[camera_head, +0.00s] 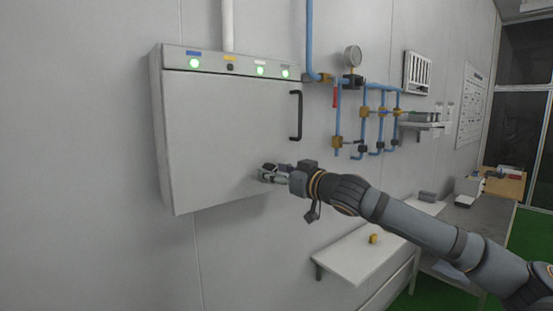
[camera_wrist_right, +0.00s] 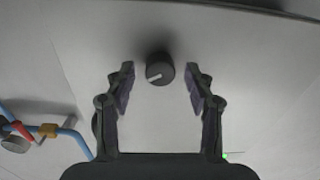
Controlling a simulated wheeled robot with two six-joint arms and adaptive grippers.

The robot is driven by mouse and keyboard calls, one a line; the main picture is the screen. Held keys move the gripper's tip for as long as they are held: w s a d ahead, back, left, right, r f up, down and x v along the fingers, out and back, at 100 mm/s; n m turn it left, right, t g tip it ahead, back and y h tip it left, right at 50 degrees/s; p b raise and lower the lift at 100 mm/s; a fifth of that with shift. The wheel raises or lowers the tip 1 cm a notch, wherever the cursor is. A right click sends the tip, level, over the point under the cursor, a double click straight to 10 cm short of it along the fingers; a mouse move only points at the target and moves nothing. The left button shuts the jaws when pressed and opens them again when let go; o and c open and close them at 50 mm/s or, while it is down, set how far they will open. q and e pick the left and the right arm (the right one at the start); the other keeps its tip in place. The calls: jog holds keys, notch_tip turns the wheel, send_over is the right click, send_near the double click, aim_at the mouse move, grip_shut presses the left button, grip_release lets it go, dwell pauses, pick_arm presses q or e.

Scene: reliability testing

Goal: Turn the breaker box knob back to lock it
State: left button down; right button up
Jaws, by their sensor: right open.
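The breaker box (camera_head: 225,130) is a pale grey cabinet on the wall with a closed door and a black vertical handle (camera_head: 296,116). Its dark round knob (camera_wrist_right: 159,69) has a white pointer line and shows in the right wrist view; in the head view I cannot make it out behind my gripper. My right gripper (camera_head: 264,173) is at the lower right of the door. In the right wrist view its two fingers (camera_wrist_right: 159,80) are open, one on each side of the knob, with gaps between. My left gripper is in neither view.
Green lights (camera_head: 194,63) glow along the box's top. Blue pipes (camera_head: 364,115) with valves and a gauge (camera_head: 352,56) are on the wall to the right. A white shelf (camera_head: 362,255) with a small yellow part (camera_head: 373,239) is below my right arm.

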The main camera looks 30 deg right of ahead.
grip_shut()
dwell(0.4)
jog(key=n, duration=0.5)
jog(key=shift+n, duration=0.4)
jog(key=n, duration=0.6)
dwell(0.6)
grip_release()
